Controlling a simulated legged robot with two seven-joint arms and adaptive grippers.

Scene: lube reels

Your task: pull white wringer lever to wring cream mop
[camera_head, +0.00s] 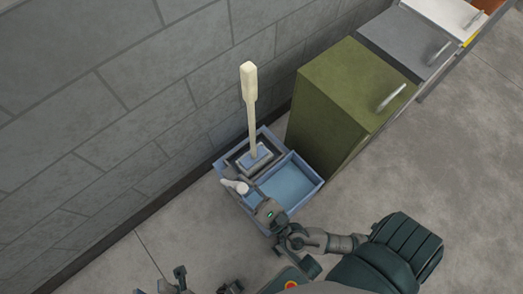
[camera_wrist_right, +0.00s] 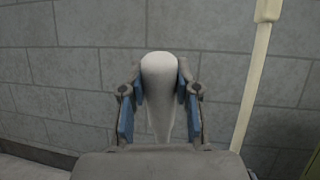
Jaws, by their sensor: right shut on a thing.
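The white wringer lever (camera_head: 236,186) sticks out at the left side of the blue mop bucket (camera_head: 318,184). My right gripper (camera_head: 250,199) is at this lever. In the right wrist view the lever's rounded end (camera_wrist_right: 160,78) sits between the blue pads of my right gripper (camera_wrist_right: 160,92), which is shut on it. The cream mop (camera_head: 251,110) stands nearly upright with its lower end in the wringer (camera_head: 255,160); its handle also shows at the right of the wrist view (camera_wrist_right: 254,85). Parts of my left gripper (camera_head: 190,284) show at the bottom edge; its fingers are unclear.
A grey block wall (camera_head: 120,100) rises close behind the bucket. An olive green cabinet (camera_head: 345,95) stands just right of the bucket, with a grey cabinet (camera_head: 410,42) and a white one (camera_head: 448,15) beyond. The concrete floor (camera_head: 440,150) at the right is clear.

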